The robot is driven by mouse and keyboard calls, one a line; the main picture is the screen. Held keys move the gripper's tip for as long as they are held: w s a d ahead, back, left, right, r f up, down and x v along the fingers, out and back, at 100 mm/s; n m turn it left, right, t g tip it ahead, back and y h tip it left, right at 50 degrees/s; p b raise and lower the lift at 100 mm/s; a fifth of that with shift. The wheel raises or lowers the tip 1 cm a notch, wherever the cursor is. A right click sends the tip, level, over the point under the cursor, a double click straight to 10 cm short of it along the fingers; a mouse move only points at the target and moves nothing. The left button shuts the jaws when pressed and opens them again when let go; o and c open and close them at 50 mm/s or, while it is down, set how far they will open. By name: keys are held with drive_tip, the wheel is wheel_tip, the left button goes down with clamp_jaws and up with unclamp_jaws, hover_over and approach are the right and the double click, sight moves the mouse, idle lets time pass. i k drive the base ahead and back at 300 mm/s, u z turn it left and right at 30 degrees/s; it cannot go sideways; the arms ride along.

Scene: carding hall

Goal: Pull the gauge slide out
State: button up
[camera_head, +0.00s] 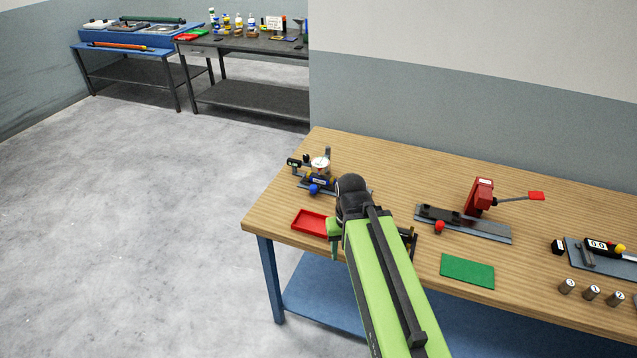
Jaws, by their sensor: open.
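A dial gauge (320,164) with a round white face stands on a small dark fixture at the left end of the wooden bench. Which part is the gauge slide, I cannot tell for sure. The dark end of my arm with my gripper (353,190) is just right of the fixture and overlaps its right side in the picture. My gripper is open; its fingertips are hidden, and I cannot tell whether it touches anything.
On the wooden bench (400,160) are a red tray (311,222), a red lever device (478,197) on a grey plate, a green mat (467,271), a digital gauge (598,245) and several small metal cylinders. A blue bench and a dark table (250,44) stand far back. The floor at left is clear.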

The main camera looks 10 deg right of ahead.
sight(315, 187)
drive_tip(key=k, duration=1.15)
drive_tip(key=u, duration=0.85)
drive_tip(key=i, duration=1.65)
drive_tip(key=u, duration=0.1)
